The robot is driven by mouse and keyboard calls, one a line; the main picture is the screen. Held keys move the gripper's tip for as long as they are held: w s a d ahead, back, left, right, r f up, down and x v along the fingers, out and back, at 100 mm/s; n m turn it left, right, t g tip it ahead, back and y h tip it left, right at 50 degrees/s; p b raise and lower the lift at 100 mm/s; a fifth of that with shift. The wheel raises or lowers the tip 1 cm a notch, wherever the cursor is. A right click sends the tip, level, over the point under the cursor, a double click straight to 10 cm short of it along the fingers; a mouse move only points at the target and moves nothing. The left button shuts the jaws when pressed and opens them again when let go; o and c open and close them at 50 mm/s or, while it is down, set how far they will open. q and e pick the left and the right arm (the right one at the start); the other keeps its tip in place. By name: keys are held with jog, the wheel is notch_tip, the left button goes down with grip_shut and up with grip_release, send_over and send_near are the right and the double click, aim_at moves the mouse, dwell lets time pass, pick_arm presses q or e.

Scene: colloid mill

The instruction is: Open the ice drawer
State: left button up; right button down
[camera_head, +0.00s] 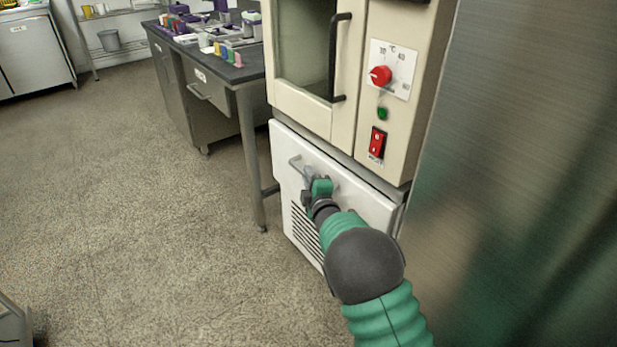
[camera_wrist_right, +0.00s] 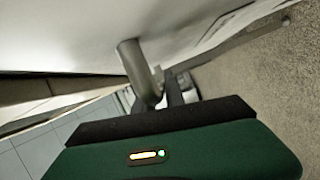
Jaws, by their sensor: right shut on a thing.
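The ice drawer (camera_head: 350,200) is the white front panel with dark vent slots, low under the cream cabinet in the head view. Its panel also fills the upper part of the right wrist view (camera_wrist_right: 70,35). A metal bar handle (camera_head: 296,163) runs across the panel near its top. My right gripper (camera_head: 308,184) is at the handle and shut on it; the arm hides part of the panel. In the right wrist view the handle (camera_wrist_right: 138,68) reaches down to the dark fingers (camera_wrist_right: 165,92). My left gripper is not in view.
The cream cabinet (camera_head: 348,80) above has a glass door, a red dial (camera_head: 381,75) and a red switch (camera_head: 377,143). A dark-topped bench (camera_head: 245,70) stands left of it. A large metal surface (camera_head: 520,170) is close on the right. The floor (camera_head: 150,220) in front and left is clear.

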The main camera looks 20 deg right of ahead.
jog(key=shift+s+a+f, duration=0.1)
jog(key=shift+a+f, duration=0.05)
jog(key=shift+f, duration=0.1)
dwell(0.7)
